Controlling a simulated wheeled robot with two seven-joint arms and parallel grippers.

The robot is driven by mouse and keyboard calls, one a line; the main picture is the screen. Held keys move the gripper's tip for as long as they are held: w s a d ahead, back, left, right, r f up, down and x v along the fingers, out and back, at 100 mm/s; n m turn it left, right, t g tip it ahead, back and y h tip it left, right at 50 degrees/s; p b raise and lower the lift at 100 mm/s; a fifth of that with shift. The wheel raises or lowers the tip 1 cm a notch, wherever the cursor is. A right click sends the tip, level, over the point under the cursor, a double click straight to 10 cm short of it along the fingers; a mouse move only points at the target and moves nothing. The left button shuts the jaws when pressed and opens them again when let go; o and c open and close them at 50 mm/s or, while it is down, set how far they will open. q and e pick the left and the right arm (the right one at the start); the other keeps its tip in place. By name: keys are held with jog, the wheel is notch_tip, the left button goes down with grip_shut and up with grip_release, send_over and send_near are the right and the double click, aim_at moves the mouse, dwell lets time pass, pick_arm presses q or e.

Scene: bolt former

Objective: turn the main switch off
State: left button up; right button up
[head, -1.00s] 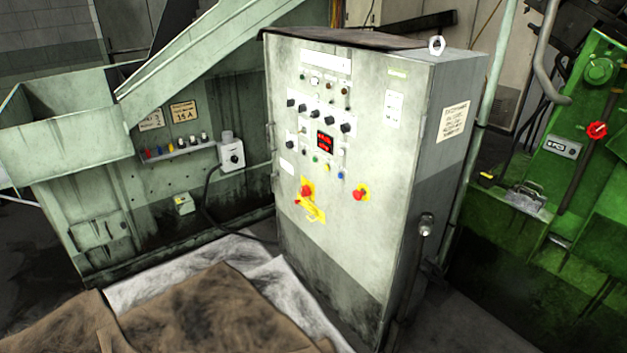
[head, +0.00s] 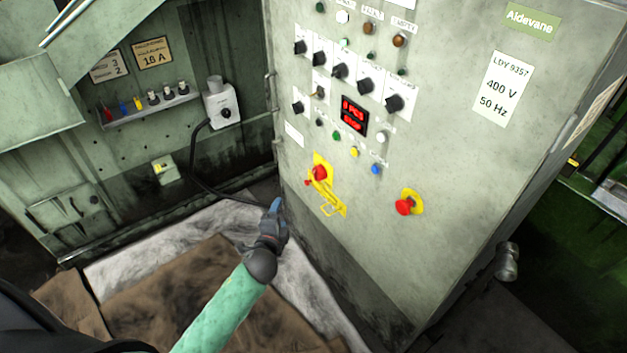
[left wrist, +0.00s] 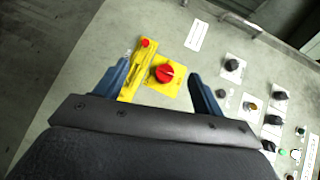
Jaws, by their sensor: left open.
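The main switch is a red rotary knob on a yellow plate (head: 319,172), low on the left of the cabinet front. A yellow hasp-like piece (head: 333,203) with a small red part sits beside it. In the left wrist view the red knob (left wrist: 164,73) lies between my finger lines, and the yellow piece (left wrist: 134,80) is close to the left finger. My left gripper (head: 276,207) is open and empty, in front of the cabinet, left of and below the switch, apart from it. The knob's exact setting is hard to read. My right gripper is not in view.
A red mushroom button on yellow (head: 405,206) sits right of the switch. Black knobs, lamps and a red display (head: 354,116) are above. A grey box with a cable (head: 222,104) is on the left machine. Brown and white sheets cover the floor below.

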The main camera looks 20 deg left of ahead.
pick_arm(q)
jog(key=w+r+m+t+h+b, duration=0.25)
jog(key=w+m+t+h, duration=0.2)
jog(key=w+m, duration=0.5)
jog(key=m+g+h+b, duration=0.2)
jog(key=m+g+h, duration=0.6)
jog(key=m, duration=1)
send_near(319, 173)
notch_tip(319, 173, down, 4)
jog(key=w+t+h, duration=0.2)
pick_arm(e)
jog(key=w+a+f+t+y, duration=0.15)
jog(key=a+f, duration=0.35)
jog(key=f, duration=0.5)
pick_arm(q)
jog(key=p+x, duration=0.1)
jog(key=x, duration=0.6)
jog(key=shift+p, duration=0.4)
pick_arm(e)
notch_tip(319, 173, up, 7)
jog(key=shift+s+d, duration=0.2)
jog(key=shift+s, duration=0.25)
pick_arm(q)
jog(key=shift+a+f, duration=0.1)
jog(key=shift+c, duration=0.2)
jog(key=shift+w, duration=0.1)
jog(key=c, duration=0.9)
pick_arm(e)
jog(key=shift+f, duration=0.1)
